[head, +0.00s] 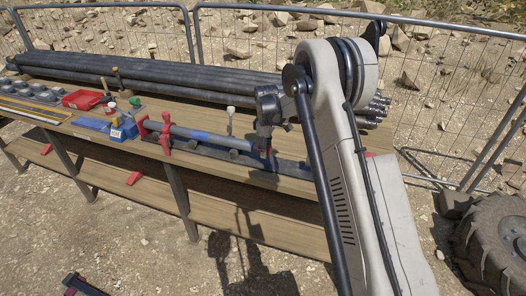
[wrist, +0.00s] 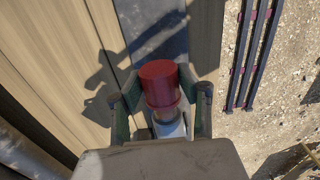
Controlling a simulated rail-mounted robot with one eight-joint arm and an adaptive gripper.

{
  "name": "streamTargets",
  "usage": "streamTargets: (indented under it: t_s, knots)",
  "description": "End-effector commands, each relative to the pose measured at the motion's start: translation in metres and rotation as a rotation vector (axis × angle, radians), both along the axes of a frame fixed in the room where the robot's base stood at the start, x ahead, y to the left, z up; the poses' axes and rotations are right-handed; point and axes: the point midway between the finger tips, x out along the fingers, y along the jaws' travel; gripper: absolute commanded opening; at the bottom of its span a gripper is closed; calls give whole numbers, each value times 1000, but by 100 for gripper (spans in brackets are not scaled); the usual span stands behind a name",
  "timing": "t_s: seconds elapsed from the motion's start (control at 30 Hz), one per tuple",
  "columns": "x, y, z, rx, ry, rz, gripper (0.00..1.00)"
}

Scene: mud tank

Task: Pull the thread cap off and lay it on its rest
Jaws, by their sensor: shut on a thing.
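The thread cap is a red cylinder (wrist: 158,83) between the two fingers of my gripper (wrist: 162,106) in the wrist view. The fingers are shut on it. In the head view my gripper (head: 267,146) is at the right end of the grey pipe (head: 227,139), which has a blue band. A little red shows under the gripper there. I cannot tell whether the cap still sits on the pipe end, since the gripper hides the join. I cannot make out the cap's rest for certain.
A red clamp stand (head: 165,134) holds the pipe's left part over the wooden bench (head: 285,183). Long dark pipes (head: 205,78) lie along the back. A blue box (head: 123,131) and a red tray (head: 83,99) stand to the left. A wheel (head: 492,240) is at far right.

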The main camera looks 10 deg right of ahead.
Motion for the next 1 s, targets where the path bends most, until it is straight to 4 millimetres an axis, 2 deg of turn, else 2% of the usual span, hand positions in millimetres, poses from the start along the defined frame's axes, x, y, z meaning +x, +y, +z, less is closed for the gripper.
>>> streamTargets:
  t_s: [1.0]
  knots:
    - [-19,-30,0,0,0,-1,17]
